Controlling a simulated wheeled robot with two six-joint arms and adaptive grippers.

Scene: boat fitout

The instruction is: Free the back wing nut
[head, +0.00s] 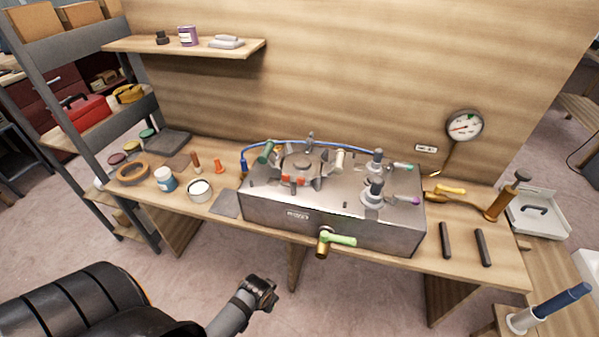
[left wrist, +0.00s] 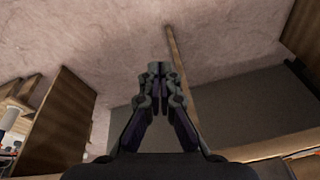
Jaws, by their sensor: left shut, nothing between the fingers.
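A steel tank (head: 330,222) stands on the workbench. On its top is a round hatch (head: 301,163) with small clamp-like parts around it. A small grey upright piece (head: 310,141) at the hatch's back edge looks like the back wing nut, but it is too small to tell its state. An orange-red piece (head: 294,180) sits at the hatch's front. My left gripper (head: 264,291) is low in front of the bench, well apart from the tank. It is shut and empty, as its closed fingers in the left wrist view (left wrist: 158,70) show. My right gripper is out of view.
Valves with a green handle (head: 340,239) and a purple handle (head: 405,199) stick out from the tank. A blue hose (head: 290,144) runs behind the hatch. Jars and a tape roll (head: 133,173) stand left; a brass pump (head: 505,199) and dark bars lie right.

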